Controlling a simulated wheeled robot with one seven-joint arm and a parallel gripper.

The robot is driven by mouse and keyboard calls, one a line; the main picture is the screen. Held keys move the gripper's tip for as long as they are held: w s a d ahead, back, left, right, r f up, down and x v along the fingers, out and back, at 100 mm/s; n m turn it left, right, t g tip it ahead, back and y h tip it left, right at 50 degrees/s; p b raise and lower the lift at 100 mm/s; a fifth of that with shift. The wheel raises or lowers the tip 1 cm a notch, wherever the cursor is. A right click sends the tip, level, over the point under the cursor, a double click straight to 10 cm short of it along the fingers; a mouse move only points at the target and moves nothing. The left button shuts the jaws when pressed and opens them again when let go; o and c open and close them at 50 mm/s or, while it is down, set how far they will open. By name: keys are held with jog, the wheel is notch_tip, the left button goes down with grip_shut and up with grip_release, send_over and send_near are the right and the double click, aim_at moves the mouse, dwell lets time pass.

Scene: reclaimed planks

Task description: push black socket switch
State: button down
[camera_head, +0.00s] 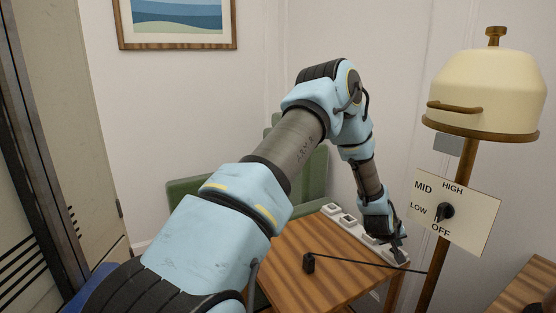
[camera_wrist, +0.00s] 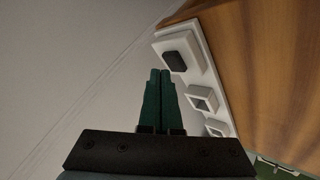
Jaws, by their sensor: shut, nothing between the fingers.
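A white socket strip (camera_head: 335,209) lies along the back edge of the wooden table, and it also shows in the wrist view (camera_wrist: 217,96). The black socket switch (camera_wrist: 177,61) sits in a white square housing at the upper end of the strip in the wrist view. In the head view my gripper seems to hide it. My gripper (camera_head: 400,260) is shut and empty, at the right end of the strip. In the wrist view the dark green fingertips (camera_wrist: 160,72) are just left of and below the black switch. I cannot tell whether they touch it.
A black block (camera_head: 309,263) with a cable stands on the table (camera_head: 290,240). A cream lamp (camera_head: 488,95) with a dial panel (camera_head: 455,212) stands close right of my gripper. A green chair (camera_head: 190,190) is behind my arm. The wall is behind the strip.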

aim_at(392, 253)
jog(key=shift+r+p, duration=1.45)
jog(key=shift+r, duration=1.5)
jog(key=s+a+r+g+y, duration=0.15)
jog(key=a+r, duration=0.25)
jog(key=a, duration=0.5)
jog(key=s+a+r+m+y+p, duration=0.15)
jog(key=a+r, duration=0.25)
jog(key=a, duration=0.5)
jog(key=s+a+r+n+y, duration=0.15)
jog(key=a+r, duration=0.35)
jog(key=a, duration=0.5)
jog(key=s+a+r+g+y, duration=0.1)
jog(key=s+a+r, duration=0.1)
jog(key=s+a, duration=0.5)
jog(key=s+a+r+g+y, duration=0.1)
jog(key=s+a+r+g, duration=0.1)
jog(key=s+a, duration=0.5)
jog(key=shift+a+r, duration=0.55)
jog(key=shift+a, duration=0.45)
